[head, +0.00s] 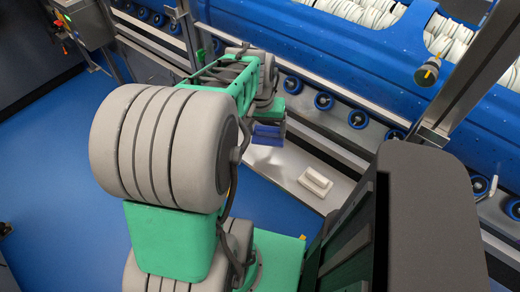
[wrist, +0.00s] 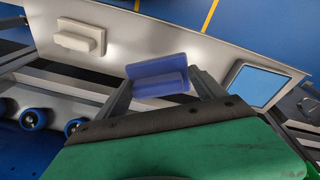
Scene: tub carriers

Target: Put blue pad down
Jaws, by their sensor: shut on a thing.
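The blue pad (wrist: 157,70) is a dark blue block between the two fingers of my gripper (wrist: 160,84) in the wrist view. My gripper is shut on it. In the head view the blue pad (head: 267,132) shows below the end of my arm, over or beside the pale shelf (head: 283,168). The wrist view shows the same shelf (wrist: 200,50) behind the pad. I cannot tell whether the pad touches the shelf. My arm hides most of the gripper in the head view.
A white pad-like block (head: 315,181) lies on the shelf; it also shows in the wrist view (wrist: 80,40). A light blue square with a pale frame (wrist: 262,88) is at the shelf's right in the wrist view. Blue rollers (head: 324,101) line the machine beside the shelf.

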